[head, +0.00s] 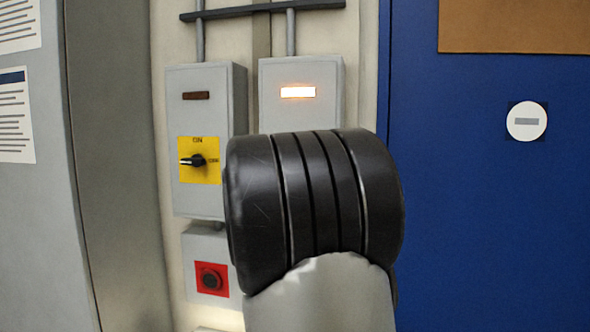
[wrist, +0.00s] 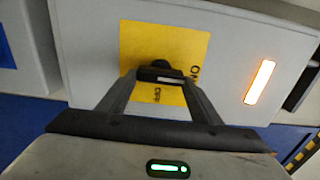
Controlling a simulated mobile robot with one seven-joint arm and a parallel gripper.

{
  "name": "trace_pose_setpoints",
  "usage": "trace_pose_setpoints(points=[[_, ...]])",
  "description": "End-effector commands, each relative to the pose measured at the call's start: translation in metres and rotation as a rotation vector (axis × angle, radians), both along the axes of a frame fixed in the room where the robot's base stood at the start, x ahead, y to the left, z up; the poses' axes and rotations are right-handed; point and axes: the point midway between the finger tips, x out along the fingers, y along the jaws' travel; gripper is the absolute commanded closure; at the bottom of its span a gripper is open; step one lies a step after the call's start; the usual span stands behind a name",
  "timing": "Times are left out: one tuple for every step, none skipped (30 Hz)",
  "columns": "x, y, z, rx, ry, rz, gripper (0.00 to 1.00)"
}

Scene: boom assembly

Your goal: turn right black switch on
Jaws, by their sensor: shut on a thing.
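The right grey switch box (head: 300,115) stands behind my arm in the head view, with its lamp (head: 298,92) glowing. My arm hides its switch there. In the wrist view the lit lamp (wrist: 259,83) is at the right of a yellow plate (wrist: 137,38). The right black switch (wrist: 156,65) sits on this plate. My gripper (wrist: 160,76) is shut on the switch, its fingers meeting around it. The fingers cover part of the switch, so its exact angle is hard to tell.
The left grey box (head: 208,90) has a dark lamp and its own black switch (head: 192,160) on yellow. Below it is a red-plated button (head: 211,279). A blue door (head: 480,200) is at the right and a grey cabinet (head: 30,220) at the left.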

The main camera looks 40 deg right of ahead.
Motion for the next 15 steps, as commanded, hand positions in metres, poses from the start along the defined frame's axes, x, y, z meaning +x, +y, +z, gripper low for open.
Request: trace_pose_setpoints(points=[[-0.0001, -0.0001, -0.0002, 0.003, -0.002, 0.0, 0.64], [0.0, 0.0, -0.0002, 0.003, -0.002, 0.0, 0.64], [-0.0001, -0.0001, -0.0002, 0.003, -0.002, 0.0, 0.64], [-0.0001, 0.0001, -0.0002, 0.003, -0.002, 0.0, 0.4], [-0.0001, 0.0001, -0.0002, 0.003, -0.002, 0.0, 0.35], [0.0, 0.0, -0.0002, 0.003, -0.002, 0.0, 0.28], [0.0, 0.0, -0.0002, 0.003, -0.002, 0.0, 0.23], [0.0, 0.0, -0.0002, 0.003, -0.002, 0.0, 0.23], [0.0, 0.0, -0.0002, 0.003, -0.002, 0.0, 0.23], [0.0, 0.0, -0.0001, 0.003, -0.002, 0.0, 0.23], [0.0, 0.0, -0.0002, 0.002, -0.002, 0.0, 0.23], [0.0, 0.0, -0.0002, 0.001, -0.002, 0.0, 0.23], [0.0, 0.0, -0.0001, 0.001, -0.002, 0.0, 0.23], [0.0, 0.0, -0.0001, 0.001, -0.002, 0.0, 0.23], [-0.0001, 0.0002, -0.0001, 0.001, -0.002, 0.0, 0.23]])
